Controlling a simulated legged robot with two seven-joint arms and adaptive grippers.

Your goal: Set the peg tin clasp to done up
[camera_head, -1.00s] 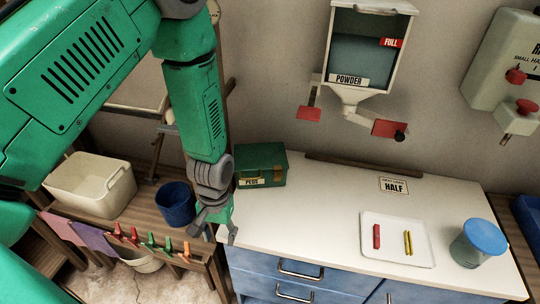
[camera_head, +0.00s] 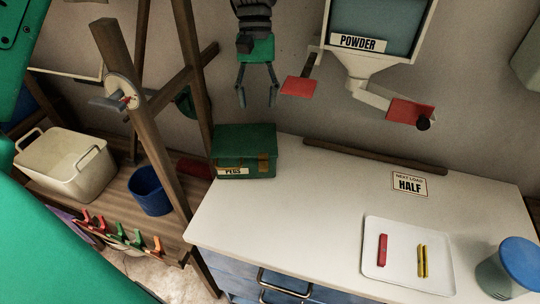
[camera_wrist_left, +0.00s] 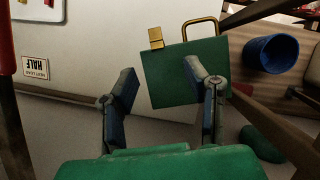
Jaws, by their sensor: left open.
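The peg tin (camera_head: 238,140) is a green box labelled PEGS, lid down, at the left back corner of the white worktop. Its brass clasp (camera_head: 263,164) is on the front, right of the label; I cannot tell whether it is fastened. In the left wrist view the tin's green top (camera_wrist_left: 170,85) shows between the fingers, with the clasp (camera_wrist_left: 156,38) at its front edge and a brass loop (camera_wrist_left: 201,24) beside it. My left gripper (camera_head: 257,98) is open and empty, pointing down above the tin and apart from it. My right gripper is out of view.
A wooden post (camera_head: 145,120) stands left of the tin, with a blue bucket (camera_head: 150,190) and cream tub (camera_head: 65,165) beyond. The powder hopper (camera_head: 370,50) with red paddles hangs at right. A white tray (camera_head: 395,283) lies forward right; the worktop between is clear.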

